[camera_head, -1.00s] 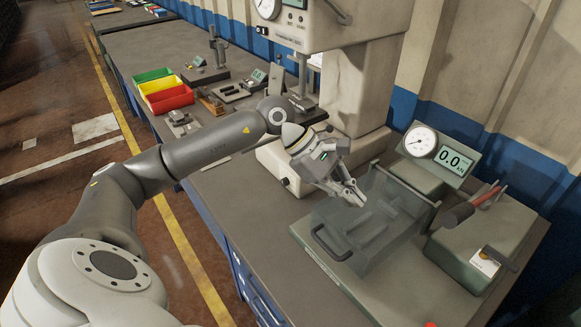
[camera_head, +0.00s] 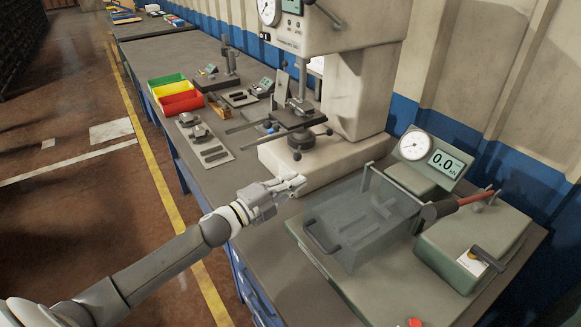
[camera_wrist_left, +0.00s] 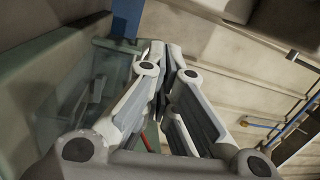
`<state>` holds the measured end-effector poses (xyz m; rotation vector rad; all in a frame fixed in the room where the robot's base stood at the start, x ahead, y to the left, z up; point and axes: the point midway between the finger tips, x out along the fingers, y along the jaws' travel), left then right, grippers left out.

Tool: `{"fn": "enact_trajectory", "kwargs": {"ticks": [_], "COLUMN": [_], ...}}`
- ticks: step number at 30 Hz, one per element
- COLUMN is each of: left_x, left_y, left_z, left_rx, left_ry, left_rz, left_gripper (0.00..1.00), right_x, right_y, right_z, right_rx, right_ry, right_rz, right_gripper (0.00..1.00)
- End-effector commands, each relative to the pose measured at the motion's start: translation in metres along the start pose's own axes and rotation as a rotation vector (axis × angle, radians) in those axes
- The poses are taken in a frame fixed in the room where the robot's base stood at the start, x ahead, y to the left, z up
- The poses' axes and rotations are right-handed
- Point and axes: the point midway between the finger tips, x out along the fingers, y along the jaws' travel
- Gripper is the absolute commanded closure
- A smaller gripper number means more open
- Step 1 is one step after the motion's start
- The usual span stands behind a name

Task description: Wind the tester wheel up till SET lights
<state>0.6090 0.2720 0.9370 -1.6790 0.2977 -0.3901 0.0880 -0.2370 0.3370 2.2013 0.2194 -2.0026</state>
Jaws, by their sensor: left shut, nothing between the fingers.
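The tester (camera_head: 352,95) is a tall pale machine at the back of the bench, with a dial and a small screen on its head (camera_head: 335,22). Its dark wheel (camera_head: 301,141), with small knobs around it, sits on the base under a dark plate. A small grey part rests on that plate (camera_head: 292,117). The SET lamp is too small to tell whether it is lit. My left gripper (camera_head: 300,184) is shut and empty, in front of the tester base, below and apart from the wheel. Its closed fingers also fill the left wrist view (camera_wrist_left: 165,85). My right gripper is not in view.
A clear guard box (camera_head: 345,225) with a handle stands just right of my left gripper. Beside it are a gauge reading 0.0 (camera_head: 447,164) and a green-grey unit with a lever (camera_head: 470,250). Coloured bins (camera_head: 180,102) and a plate of parts (camera_head: 205,140) lie to the left.

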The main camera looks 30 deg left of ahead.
Motion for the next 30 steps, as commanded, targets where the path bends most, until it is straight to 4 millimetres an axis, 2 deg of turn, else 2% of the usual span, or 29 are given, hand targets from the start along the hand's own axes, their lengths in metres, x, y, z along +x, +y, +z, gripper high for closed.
{"fn": "enact_trajectory", "kwargs": {"ticks": [3, 8, 27, 29, 30], "left_x": [-0.002, 0.007, 0.092, 0.099, 0.094], "left_y": [0.009, 0.009, 0.011, 0.011, 0.015], "left_z": [0.008, 0.009, 0.012, 0.012, 0.022], "left_rx": [-0.059, -0.065, -0.060, -0.059, -0.056], "left_ry": [-0.038, -0.040, -0.038, -0.037, -0.041], "left_rz": [0.015, 0.014, 0.013, 0.013, 0.017], "left_gripper": [1.00, 1.00, 1.00, 1.00, 1.00], "right_x": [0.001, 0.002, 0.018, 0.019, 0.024], "right_y": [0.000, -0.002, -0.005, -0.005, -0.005], "right_z": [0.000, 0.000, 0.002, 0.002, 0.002], "right_rx": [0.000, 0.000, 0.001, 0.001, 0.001], "right_ry": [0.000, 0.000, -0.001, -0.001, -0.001], "right_rz": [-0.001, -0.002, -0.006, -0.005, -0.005], "right_gripper": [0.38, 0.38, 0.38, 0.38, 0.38]}}
